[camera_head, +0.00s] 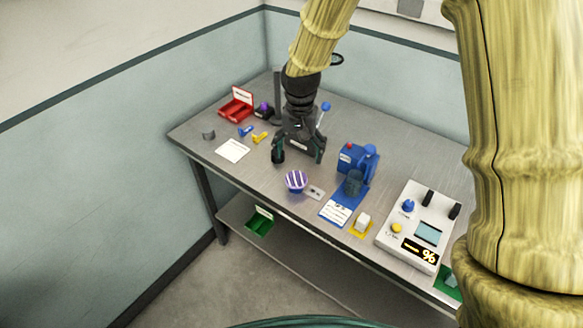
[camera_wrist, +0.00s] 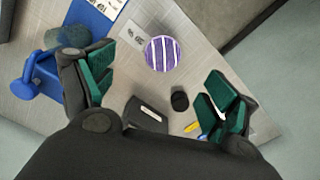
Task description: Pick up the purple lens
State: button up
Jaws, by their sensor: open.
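A round purple-and-white striped piece (camera_head: 296,181) stands near the front edge of the table, and it also shows in the wrist view (camera_wrist: 161,53). A small purple piece (camera_head: 264,107) sits on a dark holder beside the red bin at the back left. I cannot tell for sure which of these is the lens. My gripper (camera_head: 299,154) is open and empty above the table, behind the striped piece. In the wrist view its green-padded fingers (camera_wrist: 162,92) are wide apart, and the striped piece lies beyond them, not between them.
A blue device (camera_head: 351,158) stands right of my gripper, close to one finger. A white control panel (camera_head: 411,228) is farther right. A small black round object (camera_wrist: 180,101) and a dark block (camera_wrist: 147,115) show below my fingers. A yellow piece (camera_head: 259,138) lies left.

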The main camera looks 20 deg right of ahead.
jog(key=p, duration=0.2)
send_over(296, 179)
notch_tip(296, 179, down, 5)
jog(key=shift+s+d+f, duration=0.1)
jog(key=shift+s+d, duration=0.05)
jog(key=shift+s+f, duration=0.15)
jog(key=shift+f, duration=0.05)
jog(key=shift+w+f+p, duration=0.2)
jog(key=shift+f+p, duration=0.3)
jog(key=shift+f, duration=0.15)
jog(key=shift+w+f+p, duration=0.2)
jog(key=shift+f+p, duration=0.25)
jog(key=shift+f, duration=0.2)
jog(key=shift+f+p, duration=0.45)
jog(key=shift+f, duration=0.85)
jog(key=c, duration=0.9)
